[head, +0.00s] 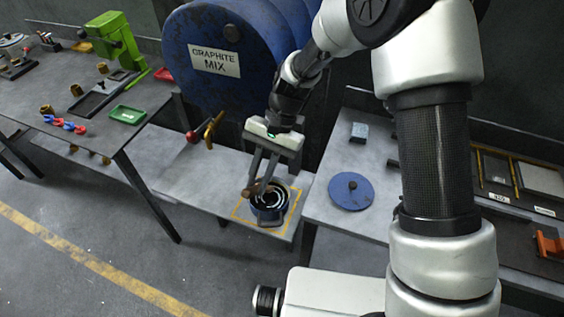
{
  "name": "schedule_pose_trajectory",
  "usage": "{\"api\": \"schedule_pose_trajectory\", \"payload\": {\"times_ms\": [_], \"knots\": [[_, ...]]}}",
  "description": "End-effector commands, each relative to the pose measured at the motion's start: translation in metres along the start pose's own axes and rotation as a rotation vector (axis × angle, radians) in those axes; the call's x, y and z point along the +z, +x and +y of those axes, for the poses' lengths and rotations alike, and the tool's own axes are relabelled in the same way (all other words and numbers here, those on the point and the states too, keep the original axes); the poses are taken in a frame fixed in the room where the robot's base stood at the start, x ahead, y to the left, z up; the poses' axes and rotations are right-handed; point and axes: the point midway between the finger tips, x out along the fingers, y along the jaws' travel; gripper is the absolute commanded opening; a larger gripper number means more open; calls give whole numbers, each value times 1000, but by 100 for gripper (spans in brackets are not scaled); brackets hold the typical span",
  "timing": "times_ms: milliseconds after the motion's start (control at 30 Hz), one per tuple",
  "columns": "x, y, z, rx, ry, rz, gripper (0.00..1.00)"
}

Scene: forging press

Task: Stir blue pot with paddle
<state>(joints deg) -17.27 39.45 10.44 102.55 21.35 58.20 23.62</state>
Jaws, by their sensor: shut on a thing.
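The blue pot (270,209) stands on a low grey table inside a yellow marked square. It is uncovered, with dark contents that show pale rings. My gripper (262,185) points down over the pot and is shut on a brown paddle handle (251,193), at the pot's left rim. The paddle's lower end is hidden by the fingers and the pot, so I cannot tell how deep it reaches. A round blue lid (351,191) with a dark knob lies on the table to the right.
A big blue drum labelled GRAPHITE MIX (215,60) stands behind the pot. A red-knobbed lever (192,136) and a brass-coloured handle (214,130) are left of my gripper. A green tray (127,114) lies on the left table (135,135). The low table (185,178) is clear left of the pot.

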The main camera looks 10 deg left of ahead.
Motion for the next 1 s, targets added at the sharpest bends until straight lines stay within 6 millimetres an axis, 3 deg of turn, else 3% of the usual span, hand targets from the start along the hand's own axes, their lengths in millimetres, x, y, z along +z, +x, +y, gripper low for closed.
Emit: {"api": "schedule_pose_trajectory", "payload": {"times_ms": [167, 633, 1000], "knots": [[-1, 7, -2, -2, 2, -9, 0], [-39, 36, 1, -2, 1, -6, 0], [-55, 66, 7, -2, 1, -7, 0]]}}
